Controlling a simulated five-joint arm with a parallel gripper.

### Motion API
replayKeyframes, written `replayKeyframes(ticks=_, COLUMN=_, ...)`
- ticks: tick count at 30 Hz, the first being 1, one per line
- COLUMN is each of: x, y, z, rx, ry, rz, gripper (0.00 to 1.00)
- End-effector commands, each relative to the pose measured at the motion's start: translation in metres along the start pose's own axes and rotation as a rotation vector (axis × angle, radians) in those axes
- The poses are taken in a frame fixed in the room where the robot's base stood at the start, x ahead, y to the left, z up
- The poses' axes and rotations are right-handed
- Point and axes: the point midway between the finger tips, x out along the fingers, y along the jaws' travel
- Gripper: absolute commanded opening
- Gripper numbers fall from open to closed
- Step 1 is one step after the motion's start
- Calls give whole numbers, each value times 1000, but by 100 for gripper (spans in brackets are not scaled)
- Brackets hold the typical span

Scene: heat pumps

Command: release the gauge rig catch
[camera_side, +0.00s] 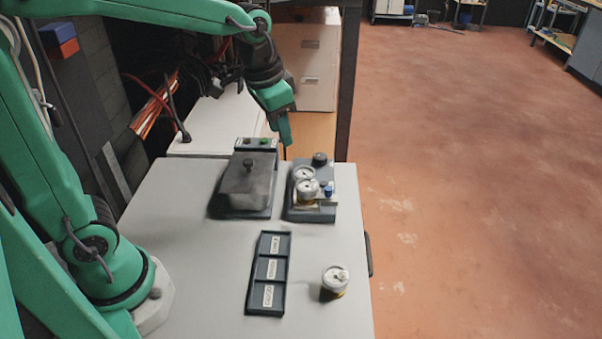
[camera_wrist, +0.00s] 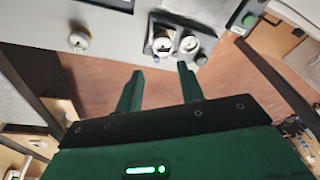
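The gauge rig (camera_side: 296,214) is a dark grey base on the table with two round white-faced gauges (camera_side: 305,180), a black knob (camera_side: 320,159) at its back and a small blue part (camera_side: 328,191) at its right. I cannot tell which part is the catch. The rig also shows at the top of the wrist view (camera_wrist: 207,42). My gripper (camera_side: 286,150) hangs above the table's back edge, behind and slightly left of the rig, apart from it. In the wrist view its two green fingers (camera_wrist: 160,78) are spread with nothing between them.
A grey lidded box (camera_side: 247,185) with a black knob stands left of the rig, with a button panel (camera_side: 256,144) behind it.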

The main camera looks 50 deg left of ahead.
Motion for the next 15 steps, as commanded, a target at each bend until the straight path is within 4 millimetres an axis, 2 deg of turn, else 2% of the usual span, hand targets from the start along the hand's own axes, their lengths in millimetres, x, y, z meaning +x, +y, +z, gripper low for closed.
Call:
replayKeyframes(ticks=6, x=32, y=4, z=-33, rx=66, ry=-72, rz=18, gripper=38)
replayKeyframes(ticks=15, x=85, y=14, z=-70, rx=155, ry=-161, rz=44, gripper=38)
